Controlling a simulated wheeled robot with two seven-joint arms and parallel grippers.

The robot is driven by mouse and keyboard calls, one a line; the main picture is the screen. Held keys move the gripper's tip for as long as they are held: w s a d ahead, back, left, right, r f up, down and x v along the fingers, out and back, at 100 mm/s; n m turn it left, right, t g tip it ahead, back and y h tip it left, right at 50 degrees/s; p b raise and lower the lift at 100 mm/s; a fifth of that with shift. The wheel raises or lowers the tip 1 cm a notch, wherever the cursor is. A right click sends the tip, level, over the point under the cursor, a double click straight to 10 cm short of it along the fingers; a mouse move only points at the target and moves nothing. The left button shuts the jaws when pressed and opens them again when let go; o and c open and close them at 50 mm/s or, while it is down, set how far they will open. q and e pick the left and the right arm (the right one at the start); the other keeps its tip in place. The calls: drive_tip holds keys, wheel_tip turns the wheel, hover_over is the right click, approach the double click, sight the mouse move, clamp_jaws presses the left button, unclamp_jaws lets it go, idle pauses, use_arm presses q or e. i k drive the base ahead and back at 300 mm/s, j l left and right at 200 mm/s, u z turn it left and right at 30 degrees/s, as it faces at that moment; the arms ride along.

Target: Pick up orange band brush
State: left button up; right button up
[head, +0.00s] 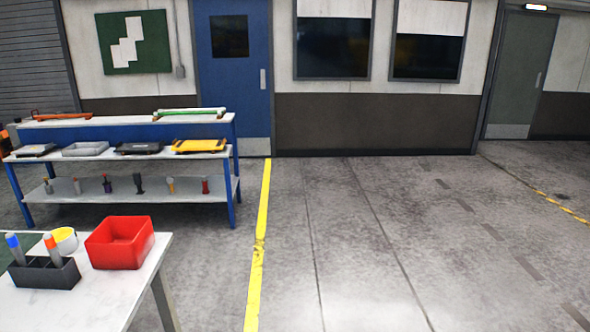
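The orange band brush (52,250) stands upright, leaning slightly, in a dark divided holder (45,277) on the near table at the lower left. It has a grey body and an orange band near its top; its lower part is hidden in the holder. A similar brush with a blue band (14,248) stands in the same holder to its left. Neither of my grippers shows in the head view.
The white table (110,298) also carries a red bin (120,243) and a yellow-and-white round container (65,239) close behind the brush. A blue rack (234,170) with trays and small tools stands farther back. The floor to the right is clear.

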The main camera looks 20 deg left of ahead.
sight(49, 238)
drive_tip(key=i+u, duration=0.2)
drive_tip(key=u, duration=0.2)
drive_tip(key=i+u, duration=0.2)
drive_tip(key=u, duration=0.2)
drive_tip(key=i+l+u, duration=0.15)
drive_tip(key=u, duration=0.25)
drive_tip(key=i+l+u, duration=0.2)
drive_tip(key=u, duration=0.2)
drive_tip(key=i+l+u, duration=0.15)
drive_tip(key=u, duration=0.25)
drive_tip(key=i+l+u, duration=0.2)
drive_tip(key=u, duration=0.2)
drive_tip(key=i+l+u, duration=0.1)
drive_tip(key=l+u, duration=0.15)
drive_tip(key=u, duration=0.15)
drive_tip(key=i+l+u, duration=0.1)
drive_tip(key=l+u, duration=0.3)
drive_tip(key=i+l+u, duration=0.15)
drive_tip(key=l+u, duration=0.35)
drive_tip(key=i+l+u, duration=0.1)
drive_tip(key=l+u, duration=0.35)
